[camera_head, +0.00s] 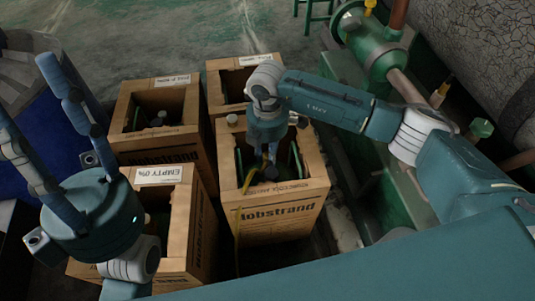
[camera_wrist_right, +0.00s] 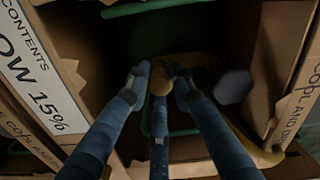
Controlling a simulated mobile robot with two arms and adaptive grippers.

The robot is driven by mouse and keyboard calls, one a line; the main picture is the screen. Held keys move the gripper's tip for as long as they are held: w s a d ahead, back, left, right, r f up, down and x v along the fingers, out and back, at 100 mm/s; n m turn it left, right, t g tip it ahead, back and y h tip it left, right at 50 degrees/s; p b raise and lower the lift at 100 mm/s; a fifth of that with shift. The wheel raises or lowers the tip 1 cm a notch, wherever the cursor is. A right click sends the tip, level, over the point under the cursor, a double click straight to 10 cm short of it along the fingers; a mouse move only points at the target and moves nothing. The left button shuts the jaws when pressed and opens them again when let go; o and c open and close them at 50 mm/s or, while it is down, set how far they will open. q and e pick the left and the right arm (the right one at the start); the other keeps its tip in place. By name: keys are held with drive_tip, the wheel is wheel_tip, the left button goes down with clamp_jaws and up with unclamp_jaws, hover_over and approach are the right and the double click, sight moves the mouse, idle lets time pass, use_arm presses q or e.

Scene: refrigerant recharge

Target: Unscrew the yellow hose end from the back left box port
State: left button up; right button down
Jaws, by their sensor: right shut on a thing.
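My right gripper (camera_head: 267,158) reaches down into the front right box (camera_head: 285,214). In the right wrist view, its blue fingers (camera_wrist_right: 160,82) are shut around a small yellow hose end (camera_wrist_right: 158,86). The yellow hose (camera_wrist_right: 245,145) bends away to the right there. In the head view the yellow hose (camera_head: 237,215) hangs over that box's front. The port under the hose end is hidden, so I cannot tell if they are joined. The back left box (camera_head: 182,140) has no gripper in it. My left gripper (camera_head: 24,85) is open and empty at the left, fingers upward.
The front left box (camera_head: 200,225) has an "EMPTY 0%" label. Another box (camera_head: 216,90) stands at the back right. A label reading "OW 15%" (camera_wrist_right: 35,75) shows close by in the right wrist view. Green pipework (camera_head: 375,50) stands to the right.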

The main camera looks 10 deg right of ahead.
drive_tip(key=shift+w+r+n, duration=0.1)
drive_tip(key=shift+w+n, duration=0.05)
drive_tip(key=shift+n, duration=0.15)
drive_tip(key=shift+n, duration=1.7)
drive_tip(key=n, duration=0.3)
drive_tip(key=shift+n, duration=0.3)
